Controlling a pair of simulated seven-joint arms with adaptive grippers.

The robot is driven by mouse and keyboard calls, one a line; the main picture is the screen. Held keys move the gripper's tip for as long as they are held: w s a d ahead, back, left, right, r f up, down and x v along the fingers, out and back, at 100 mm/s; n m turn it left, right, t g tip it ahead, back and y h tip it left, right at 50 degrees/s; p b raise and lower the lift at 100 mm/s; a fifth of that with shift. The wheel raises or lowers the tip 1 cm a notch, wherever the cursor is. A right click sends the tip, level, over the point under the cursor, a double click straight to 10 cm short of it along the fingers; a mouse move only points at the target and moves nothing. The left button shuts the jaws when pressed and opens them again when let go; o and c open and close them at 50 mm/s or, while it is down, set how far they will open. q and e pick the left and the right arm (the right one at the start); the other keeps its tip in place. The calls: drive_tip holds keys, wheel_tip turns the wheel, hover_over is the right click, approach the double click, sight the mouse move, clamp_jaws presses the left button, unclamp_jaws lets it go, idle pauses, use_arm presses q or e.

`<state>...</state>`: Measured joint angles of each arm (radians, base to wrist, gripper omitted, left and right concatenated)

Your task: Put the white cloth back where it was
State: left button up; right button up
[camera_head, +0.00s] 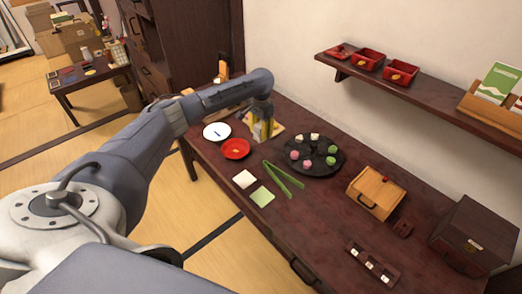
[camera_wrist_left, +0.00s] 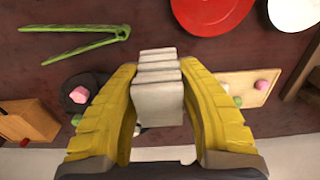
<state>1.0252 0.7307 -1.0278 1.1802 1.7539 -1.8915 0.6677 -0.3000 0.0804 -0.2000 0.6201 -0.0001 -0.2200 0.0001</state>
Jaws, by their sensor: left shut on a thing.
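My left gripper (camera_head: 262,128) is over the far left part of the dark red table, near a pale wooden board. In the left wrist view its yellow fingers (camera_wrist_left: 160,110) are closed on the sides of a white, folded, layered piece, which looks like the white cloth (camera_wrist_left: 158,80). In the head view the held cloth is hidden or too small to make out. A flat white square (camera_head: 244,179) and a green square (camera_head: 262,196) lie on the table at its front edge. My right gripper is not in view.
A red plate (camera_head: 236,148), a white plate (camera_head: 217,131) and green tongs (camera_head: 284,180) lie near the squares. A black round tray (camera_head: 318,168) holds several sweets. A wooden box (camera_head: 375,192) and dark chest (camera_head: 475,236) stand right. A wall shelf (camera_head: 425,93) overhangs the back.

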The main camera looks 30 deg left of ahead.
sight(261, 155)
use_arm(q)
drive_tip(key=shift+f, duration=5.15)
drive_tip(key=o, duration=0.9)
drive_tip(key=shift+f, duration=0.1)
drive_tip(key=shift+c, duration=0.2)
wheel_tip(261, 155, up, 12)
drive_tip(key=shift+r, duration=0.15)
